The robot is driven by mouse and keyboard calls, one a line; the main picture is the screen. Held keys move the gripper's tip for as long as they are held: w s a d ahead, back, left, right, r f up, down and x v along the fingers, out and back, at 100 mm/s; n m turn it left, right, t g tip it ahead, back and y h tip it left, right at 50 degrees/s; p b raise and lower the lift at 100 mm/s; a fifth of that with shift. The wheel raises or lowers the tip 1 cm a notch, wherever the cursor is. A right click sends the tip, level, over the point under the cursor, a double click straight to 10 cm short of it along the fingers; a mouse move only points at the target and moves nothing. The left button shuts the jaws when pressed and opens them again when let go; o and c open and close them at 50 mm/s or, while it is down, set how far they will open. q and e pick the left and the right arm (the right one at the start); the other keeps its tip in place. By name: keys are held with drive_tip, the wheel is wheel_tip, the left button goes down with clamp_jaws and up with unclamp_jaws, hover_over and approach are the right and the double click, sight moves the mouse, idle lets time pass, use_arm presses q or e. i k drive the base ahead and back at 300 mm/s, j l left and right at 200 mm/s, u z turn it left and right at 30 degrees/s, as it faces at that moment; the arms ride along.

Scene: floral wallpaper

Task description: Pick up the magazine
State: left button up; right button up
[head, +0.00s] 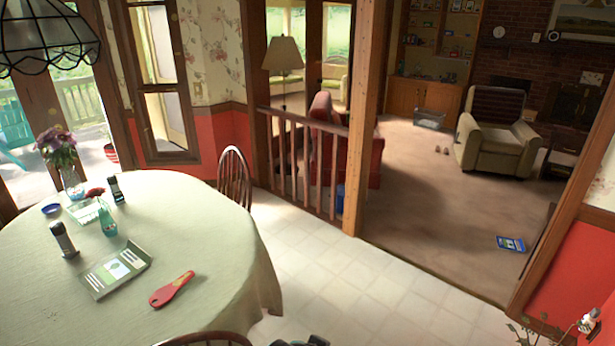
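A flat green-and-white booklet that looks like a magazine (117,268) lies on the pale green tablecloth of the oval table (200,220) in the head view. A second flat printed piece (82,212) lies farther back on the table, partly behind the vase. A flat blue item with a printed cover (511,243) lies on the carpet at right; I cannot tell whether it is a magazine or a book. Neither of my grippers can be made out in this view. A small dark shape shows at the bottom edge, too cut off to identify.
A red paddle-shaped object (171,290), a dark upright object (64,240), a teal vase (107,222) and a flower vase (71,181) stand or lie around the booklet. Wooden chairs (234,178) edge the table. A railing (310,165) and post divide the rooms. Tiled floor (350,285) is clear.

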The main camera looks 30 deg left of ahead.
sight(105, 277)
drive_tip(key=i+u, duration=0.15)
drive_tip(key=i, duration=0.35)
drive_tip(key=i+l+u, duration=0.2)
drive_tip(key=i, duration=0.35)
drive_tip(key=i+u, duration=0.15)
drive_tip(key=i, duration=0.35)
drive_tip(key=i+l+u, duration=0.2)
drive_tip(key=i, duration=0.3)
drive_tip(key=i+j+u, duration=0.2)
drive_tip(key=i+u, duration=0.2)
drive_tip(key=i+j+u, duration=0.1)
drive_tip(key=i+u, duration=0.2)
drive_tip(key=u, duration=0.15)
drive_tip(key=i+u, duration=0.4)
drive_tip(key=i+l+u, duration=0.15)
drive_tip(key=i+u, duration=0.15)
drive_tip(key=u, duration=0.15)
drive_tip(key=i+l+u, duration=0.25)
drive_tip(key=u, duration=0.15)
drive_tip(key=i+u, duration=0.3)
drive_tip(key=i+l+u, duration=0.1)
drive_tip(key=i+u, duration=0.2)
